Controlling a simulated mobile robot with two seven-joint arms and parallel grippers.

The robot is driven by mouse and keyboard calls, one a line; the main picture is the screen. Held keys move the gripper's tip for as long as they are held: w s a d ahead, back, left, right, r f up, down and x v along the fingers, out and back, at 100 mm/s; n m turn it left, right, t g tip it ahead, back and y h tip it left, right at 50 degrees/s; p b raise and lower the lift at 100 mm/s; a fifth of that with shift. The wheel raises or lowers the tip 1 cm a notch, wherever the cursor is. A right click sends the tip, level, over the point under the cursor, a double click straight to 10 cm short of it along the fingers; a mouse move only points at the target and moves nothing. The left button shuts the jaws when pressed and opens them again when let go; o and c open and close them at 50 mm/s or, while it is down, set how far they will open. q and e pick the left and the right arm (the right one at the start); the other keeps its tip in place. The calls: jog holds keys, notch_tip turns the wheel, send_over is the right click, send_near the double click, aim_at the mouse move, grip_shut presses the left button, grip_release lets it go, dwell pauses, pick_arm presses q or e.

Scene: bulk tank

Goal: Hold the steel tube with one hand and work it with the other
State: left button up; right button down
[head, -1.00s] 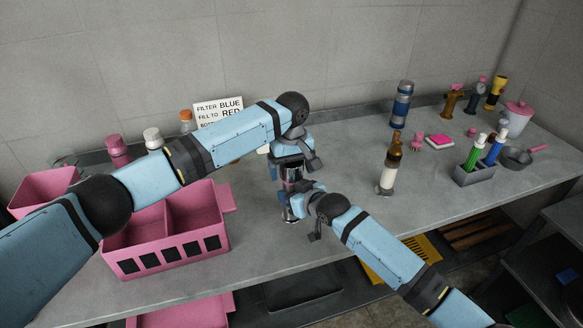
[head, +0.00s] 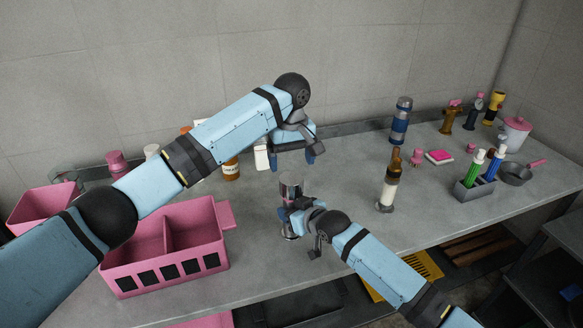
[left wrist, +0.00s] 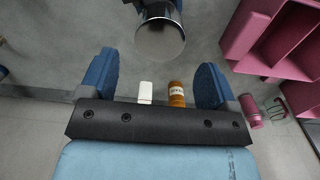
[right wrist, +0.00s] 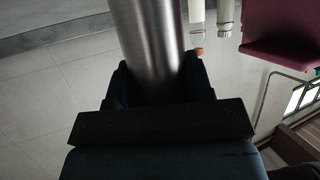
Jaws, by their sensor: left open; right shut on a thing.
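The steel tube (head: 291,187) stands upright over the bench in the middle of the head view. My right gripper (head: 291,213) is shut around its lower part; in the right wrist view the shiny tube (right wrist: 146,35) runs up from between the fingers. My left gripper (head: 292,160) is open and empty, above the tube's top and apart from it. In the left wrist view the tube's round end (left wrist: 160,38) lies beyond the open fingers (left wrist: 155,75). My right gripper hides part of the lower tube.
A pink divided bin (head: 190,270) stands on the bench at left. A brown-topped bottle (head: 389,185) and a blue-banded cylinder (head: 400,122) stand to the right. The bench between tube and bottle is clear.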

aim_at(292, 178)
pick_arm(q)
jog(key=shift+f, duration=4.05)
jog(key=c, duration=0.6)
jog(key=o, duration=0.7)
jog(key=shift+r, duration=0.1)
